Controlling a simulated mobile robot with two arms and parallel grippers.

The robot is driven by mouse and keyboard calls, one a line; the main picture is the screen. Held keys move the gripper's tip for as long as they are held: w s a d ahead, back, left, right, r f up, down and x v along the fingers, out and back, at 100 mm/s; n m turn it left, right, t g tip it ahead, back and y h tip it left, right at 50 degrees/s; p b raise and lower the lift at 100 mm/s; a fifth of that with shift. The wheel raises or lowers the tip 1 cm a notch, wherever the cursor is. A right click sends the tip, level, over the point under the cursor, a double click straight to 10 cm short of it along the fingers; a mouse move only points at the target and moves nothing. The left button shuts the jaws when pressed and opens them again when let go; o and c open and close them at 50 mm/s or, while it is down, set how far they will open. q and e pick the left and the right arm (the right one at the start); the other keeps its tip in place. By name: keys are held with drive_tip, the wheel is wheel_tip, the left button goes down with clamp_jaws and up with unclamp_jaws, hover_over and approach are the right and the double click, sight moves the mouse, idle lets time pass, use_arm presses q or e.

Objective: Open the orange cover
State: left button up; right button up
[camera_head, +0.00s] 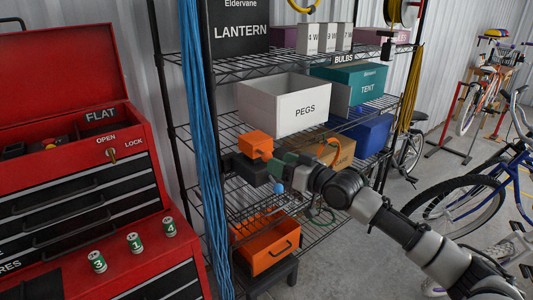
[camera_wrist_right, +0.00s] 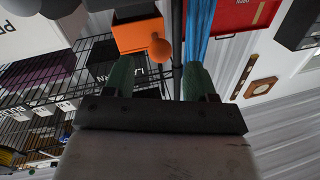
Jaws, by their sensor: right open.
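My right gripper (camera_head: 274,167) is just right of the cover and dark box. In the right wrist view its green fingers (camera_wrist_right: 158,78) are apart, with nothing between them. I cannot tell whether a finger touches the cover. My left gripper is not in view.
A small blue ball (camera_head: 279,188) shows below the gripper. The PEGS box (camera_head: 283,104) stands above right. Blue cables (camera_head: 203,150) hang left of the cover. A red tool chest (camera_head: 75,165) stands at left.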

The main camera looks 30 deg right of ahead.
sight(267, 155)
drive_tip(key=shift+p+x, duration=0.6)
drive_tip(key=shift+x, duration=2.15)
clamp_jaws()
